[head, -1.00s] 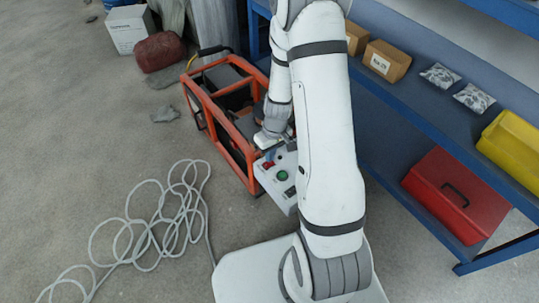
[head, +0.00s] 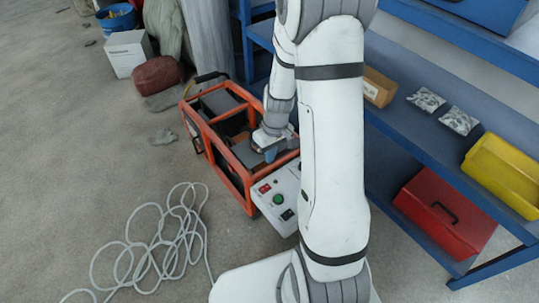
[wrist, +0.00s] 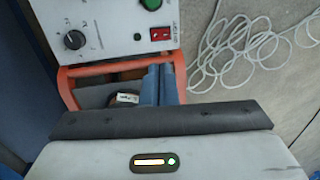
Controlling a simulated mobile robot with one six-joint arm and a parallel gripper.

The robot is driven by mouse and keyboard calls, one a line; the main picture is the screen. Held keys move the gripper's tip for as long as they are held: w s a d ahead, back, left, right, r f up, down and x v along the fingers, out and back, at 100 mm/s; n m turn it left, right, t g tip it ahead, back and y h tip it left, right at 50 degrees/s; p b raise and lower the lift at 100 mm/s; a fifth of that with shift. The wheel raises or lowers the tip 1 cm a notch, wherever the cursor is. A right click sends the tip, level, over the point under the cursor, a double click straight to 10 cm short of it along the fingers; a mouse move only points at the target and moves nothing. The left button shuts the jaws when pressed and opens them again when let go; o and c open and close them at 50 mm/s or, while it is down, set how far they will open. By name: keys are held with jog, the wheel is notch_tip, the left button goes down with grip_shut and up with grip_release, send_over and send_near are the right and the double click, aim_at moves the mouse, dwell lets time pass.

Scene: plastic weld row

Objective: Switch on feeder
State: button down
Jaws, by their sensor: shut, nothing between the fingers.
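The grey control box (head: 279,195) stands at the near end of an orange-framed machine (head: 215,135). Its face carries a red switch (head: 264,188), a green button (head: 278,199) and a black knob (head: 288,214). In the wrist view, the red rocker switch (wrist: 160,34) sits at the right of the panel, below the green button (wrist: 152,4), with the black knob (wrist: 74,40) at left. I cannot tell the rocker's position. My gripper (head: 270,154) has its blue fingers shut and empty, above the frame and behind the box. The fingers (wrist: 159,85) appear apart from the red switch.
A blue shelf unit (head: 419,147) stands at right, holding a yellow bin (head: 503,175) and a red toolbox (head: 444,212). A pale cable (head: 150,237) lies coiled on the floor at left. A white box (head: 128,53) and a red sack (head: 156,76) lie further back.

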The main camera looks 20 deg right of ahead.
aim_at(262, 190)
jog(key=shift+a+f+b, duration=0.1)
jog(key=shift+f+b, duration=0.05)
jog(key=shift+b, duration=0.25)
jog(key=a+b, duration=0.1)
jog(key=b, duration=0.1)
jog(key=shift+s+a+r+b, duration=0.15)
jog(key=shift+s+r+b, duration=0.05)
jog(key=shift+b, duration=0.2)
jog(key=f+b, duration=0.2)
jog(key=f, duration=0.2)
jog(key=a+f+b, duration=0.1)
jog(key=f+b, duration=0.1)
jog(key=f, duration=0.3)
jog(key=f+b, duration=0.2)
jog(key=f, duration=0.3)
jog(key=shift+s+a, duration=0.25)
jog(key=shift+a, duration=0.05)
